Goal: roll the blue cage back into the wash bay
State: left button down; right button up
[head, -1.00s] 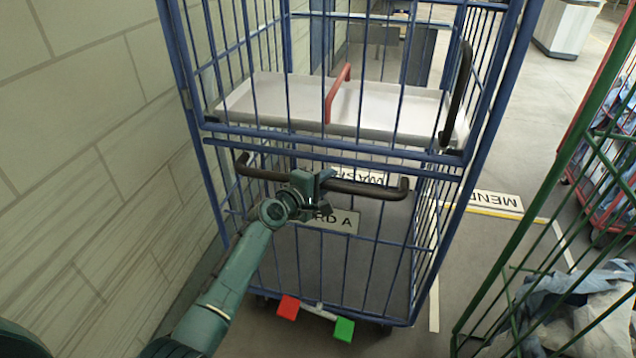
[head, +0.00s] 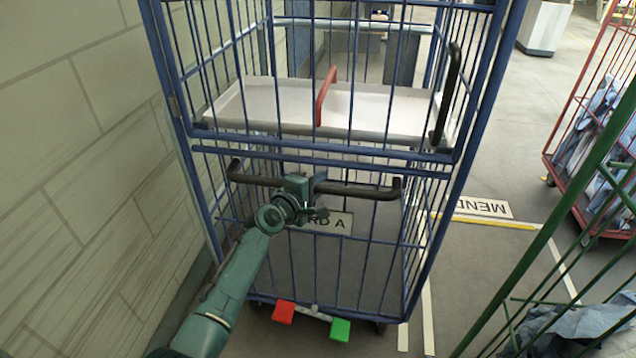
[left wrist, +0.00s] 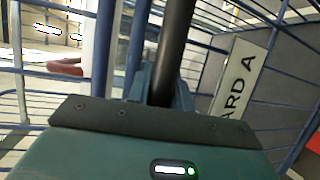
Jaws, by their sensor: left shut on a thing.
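The blue cage (head: 312,149) stands upright in front of me, close to the wall at left. Its dark push bar (head: 358,190) runs across the near side, below the shelf. My left gripper (head: 308,187) is shut on the push bar near its middle. In the left wrist view the bar (left wrist: 176,45) runs between the fingers, with the sign "ARD A" (left wrist: 238,75) to the right. A red pedal (head: 284,312) and a green pedal (head: 340,329) sit at the cage's bottom front. My right gripper is not in view. The wash bay cannot be made out.
A pale tray-like shelf (head: 270,103) is inside the cage. A green cage (head: 560,235) with cloth stands close at right, and a red cage (head: 598,120) behind it. A floor sign "MEND" (head: 484,207) and yellow line lie to the right. Some floor is clear between the cages.

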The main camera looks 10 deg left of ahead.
pick_arm(q)
jog(key=shift+w+a+r, duration=0.1)
jog(key=shift+w+r, duration=0.1)
jog(key=shift+r, duration=0.15)
jog(key=c, duration=1.6)
grip_release()
jog(key=o, duration=0.3)
jog(key=shift+w+f, duration=0.1)
jog(key=shift+f, duration=0.1)
jog(key=shift+o, duration=0.2)
jog(key=shift+f, duration=0.1)
jog(key=shift+s+a, duration=0.15)
jog(key=shift+s, duration=0.4)
jog(key=p+v, duration=0.2)
jog(key=v, duration=1)
jog(key=shift+r, duration=0.2)
